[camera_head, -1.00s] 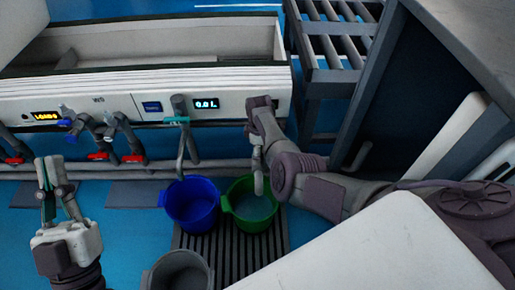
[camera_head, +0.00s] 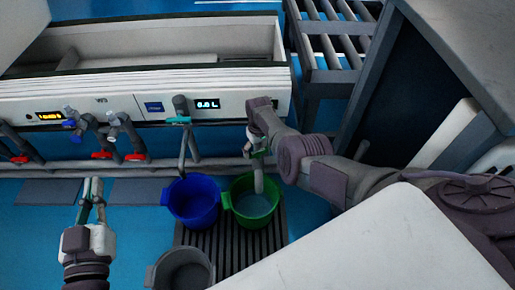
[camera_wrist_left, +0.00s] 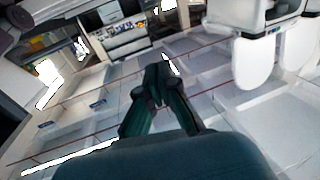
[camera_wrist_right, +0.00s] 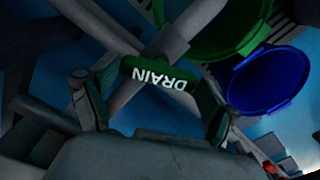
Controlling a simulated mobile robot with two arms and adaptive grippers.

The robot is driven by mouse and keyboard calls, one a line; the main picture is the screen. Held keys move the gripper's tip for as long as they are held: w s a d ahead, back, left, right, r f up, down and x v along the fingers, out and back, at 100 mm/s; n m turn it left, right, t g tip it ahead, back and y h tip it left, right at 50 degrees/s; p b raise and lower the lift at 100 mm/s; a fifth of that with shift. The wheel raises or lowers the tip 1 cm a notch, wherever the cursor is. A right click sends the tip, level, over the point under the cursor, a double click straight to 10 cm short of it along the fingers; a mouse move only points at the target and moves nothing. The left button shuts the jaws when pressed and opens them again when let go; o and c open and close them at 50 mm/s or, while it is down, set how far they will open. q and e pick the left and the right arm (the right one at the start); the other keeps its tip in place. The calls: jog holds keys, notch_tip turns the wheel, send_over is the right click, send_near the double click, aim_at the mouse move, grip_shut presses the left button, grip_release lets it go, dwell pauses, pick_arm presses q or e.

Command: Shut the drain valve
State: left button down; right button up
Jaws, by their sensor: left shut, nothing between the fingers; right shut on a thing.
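The drain valve has a green handle marked DRAIN (camera_wrist_right: 160,76), seen upside down in the right wrist view. My right gripper (camera_wrist_right: 150,95) is shut on this handle, with one finger at each side. In the head view my right gripper (camera_head: 257,150) is at the drain pipe (camera_head: 259,178), above the green bucket (camera_head: 252,203); the arm partly covers the valve. My left gripper (camera_head: 92,188) is shut and empty, over the floor at the left, apart from the valves. Its closed fingers (camera_wrist_left: 158,75) also show in the left wrist view.
Several red-handled valves (camera_head: 103,155) line the left of the white trough (camera_head: 230,103).

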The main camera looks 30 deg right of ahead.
jog(key=shift+s+a+f+m, duration=0.1)
jog(key=shift+m, duration=1.5)
pick_arm(q)
jog(key=shift+a+f+g, duration=0.3)
jog(key=shift+a+f, duration=0.1)
jog(key=shift+f, duration=0.25)
pick_arm(e)
jog(key=shift+m, duration=0.9)
jog(key=o, duration=0.8)
jog(key=shift+s, duration=0.1)
pick_arm(q)
jog(key=shift+s, duration=0.1)
pick_arm(e)
jog(key=shift+o, duration=0.5)
